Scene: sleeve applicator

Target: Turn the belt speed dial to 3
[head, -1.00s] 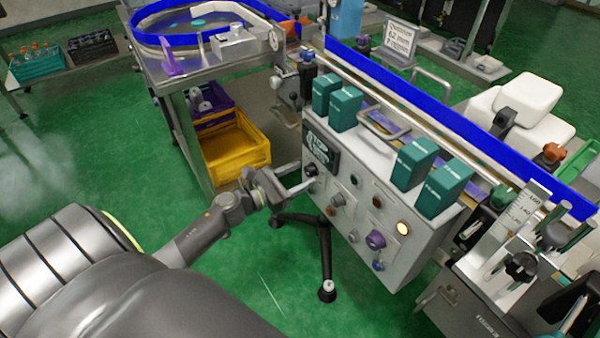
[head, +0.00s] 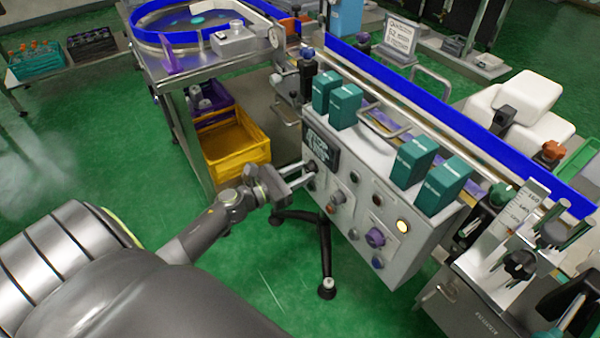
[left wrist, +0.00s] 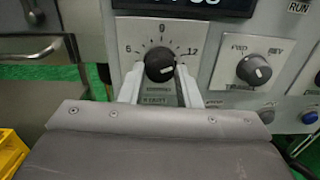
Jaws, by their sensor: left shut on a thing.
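A round black dial (left wrist: 160,65) with a white pointer mark sits on a scale plate in the left wrist view. The numbers 6, 9 and 12 show around it; the mark points to the lower right. The print below the dial is too blurred to read, and the fingers cover the plate's lower sides. My left gripper (left wrist: 160,80) is shut on this dial, one pale finger on each side. In the head view, my left gripper (head: 308,174) reaches the upper left of the grey control panel (head: 408,262), below the dark display (head: 321,146). My right gripper is not in view.
A FWD/REV knob (left wrist: 254,70) sits right of the dial. A purple knob (head: 375,238) and a lit yellow button (head: 403,226) are farther right on the panel. Teal boxes (head: 412,160) stand above the panel. A yellow crate (head: 236,145) is left of my gripper.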

